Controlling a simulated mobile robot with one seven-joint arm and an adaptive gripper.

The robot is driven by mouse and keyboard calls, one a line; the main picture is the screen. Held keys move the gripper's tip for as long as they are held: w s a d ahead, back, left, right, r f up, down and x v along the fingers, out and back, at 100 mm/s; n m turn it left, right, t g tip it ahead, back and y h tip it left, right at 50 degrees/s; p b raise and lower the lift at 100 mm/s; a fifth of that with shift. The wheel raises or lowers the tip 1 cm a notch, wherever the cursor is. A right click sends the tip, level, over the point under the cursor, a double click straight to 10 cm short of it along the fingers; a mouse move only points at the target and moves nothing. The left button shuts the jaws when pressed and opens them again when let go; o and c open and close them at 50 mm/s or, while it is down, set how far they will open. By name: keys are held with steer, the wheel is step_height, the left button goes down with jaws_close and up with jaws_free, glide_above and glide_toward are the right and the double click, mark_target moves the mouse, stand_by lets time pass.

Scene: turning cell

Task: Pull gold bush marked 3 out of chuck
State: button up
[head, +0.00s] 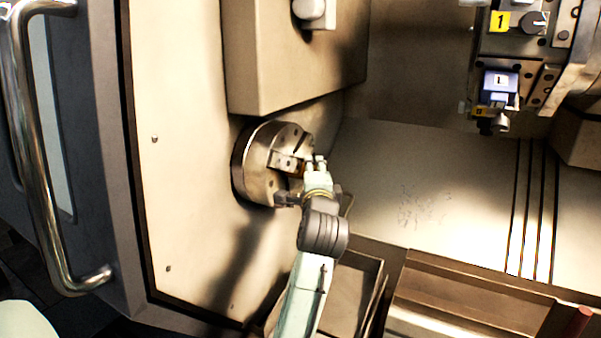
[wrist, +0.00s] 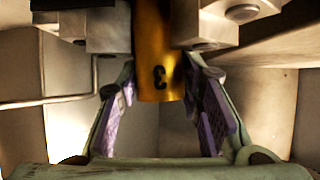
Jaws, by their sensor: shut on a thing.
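The gold bush (wrist: 160,55) has a dark 3 on its side in the wrist view. Its upper end runs up between the steel jaws of the chuck (wrist: 108,28), and its lower end sticks out toward my gripper. The round chuck (head: 255,165) is mounted on the pale machine wall in the head view. My gripper (head: 309,166) is at the chuck's face, mostly hiding the bush there. In the wrist view my gripper (wrist: 165,98) has a purple-padded finger on each side of the bush's outer end and is shut on it.
A boxy housing (head: 295,60) overhangs the chuck. A tool turret (head: 530,60) with yellow and blue labels marked 1 is at upper right. Open trays (head: 470,300) lie below right. The grooved bed (head: 440,200) right of my gripper is clear.

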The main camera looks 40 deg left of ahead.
steer(key=shift+w+a+f, duration=0.1)
steer(key=shift+f, duration=0.3)
jaws_close()
steer(key=shift+r, duration=0.5)
steer(key=shift+w, duration=0.1)
steer(key=w+d, duration=0.2)
steer(key=d, duration=0.6)
steer(key=shift+d, duration=0.35)
stand_by(0.8)
